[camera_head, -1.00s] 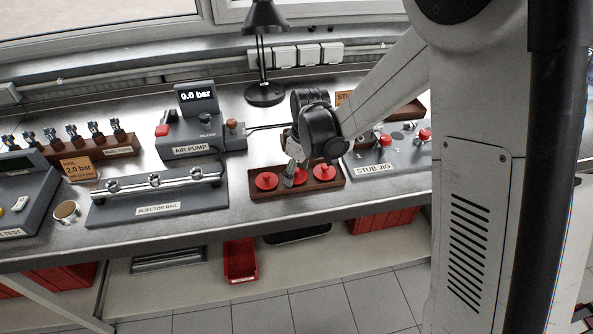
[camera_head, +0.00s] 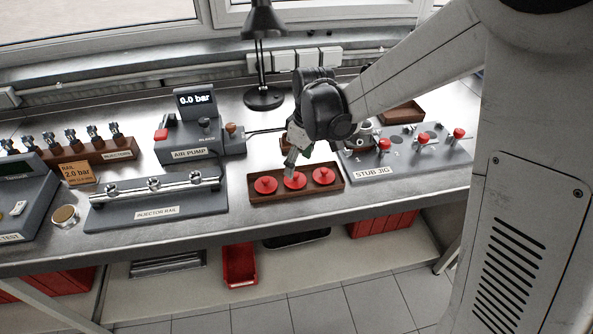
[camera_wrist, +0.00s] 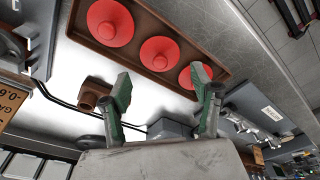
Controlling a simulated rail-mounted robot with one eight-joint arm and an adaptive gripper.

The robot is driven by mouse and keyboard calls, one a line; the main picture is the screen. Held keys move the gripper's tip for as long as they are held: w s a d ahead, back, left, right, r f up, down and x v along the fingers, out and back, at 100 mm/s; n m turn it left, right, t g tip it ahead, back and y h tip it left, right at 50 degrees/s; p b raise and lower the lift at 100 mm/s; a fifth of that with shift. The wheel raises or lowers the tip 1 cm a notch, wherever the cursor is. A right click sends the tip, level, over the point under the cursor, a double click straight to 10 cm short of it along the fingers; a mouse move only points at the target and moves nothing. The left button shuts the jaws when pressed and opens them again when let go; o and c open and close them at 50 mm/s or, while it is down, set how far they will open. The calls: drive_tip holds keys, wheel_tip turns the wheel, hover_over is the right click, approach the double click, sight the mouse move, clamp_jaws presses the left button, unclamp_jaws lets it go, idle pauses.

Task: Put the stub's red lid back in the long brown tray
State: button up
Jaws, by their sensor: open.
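The long brown tray (camera_head: 300,197) lies at the bench's front edge. It holds three red lids in a row: left (camera_head: 265,185), middle (camera_head: 295,181) and right (camera_head: 324,175). Which one belongs to the stub cannot be told. My gripper (camera_head: 290,166) is just behind and above the middle lid, with nothing seen in it. In the wrist view, my gripper (camera_wrist: 160,92) has its two green-padded fingers wide apart and empty. The tray (camera_wrist: 150,8) and its lids (camera_wrist: 160,53) show there beyond the fingertips, and one finger overlaps the end lid (camera_wrist: 190,76).
The grey stub jig (camera_head: 400,160), with several red-topped parts, stands to the right. The injector rail (camera_head: 160,200) and air pump (camera_head: 200,143) stand to the left. A black lamp (camera_head: 263,95) stands behind. A brown block shows behind the tray, partly hidden by my gripper.

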drive_tip(key=s+d+r+m+t, duration=0.2)
drive_tip(key=s+d+r+m, duration=0.1)
drive_tip(key=s+d+r, duration=0.3)
drive_tip(key=s+d+r+m+t, duration=0.1)
drive_tip(key=s+d+r+m, duration=0.1)
drive_tip(key=s+d+r, duration=0.5)
drive_tip(key=s+d+r+m+t+h, duration=0.1)
drive_tip(key=s+m, duration=0.4)
drive_tip(key=s, duration=0.5)
drive_tip(key=shift+d+r+m+t, duration=0.4)
drive_tip(key=shift+d+r+t, duration=0.1)
drive_tip(key=shift+d+t, duration=0.7)
wheel_tip(320, 180, down, 4)
drive_tip(key=b, duration=0.3)
drive_tip(key=shift+r+b, duration=0.15)
drive_tip(key=shift+b, duration=0.15)
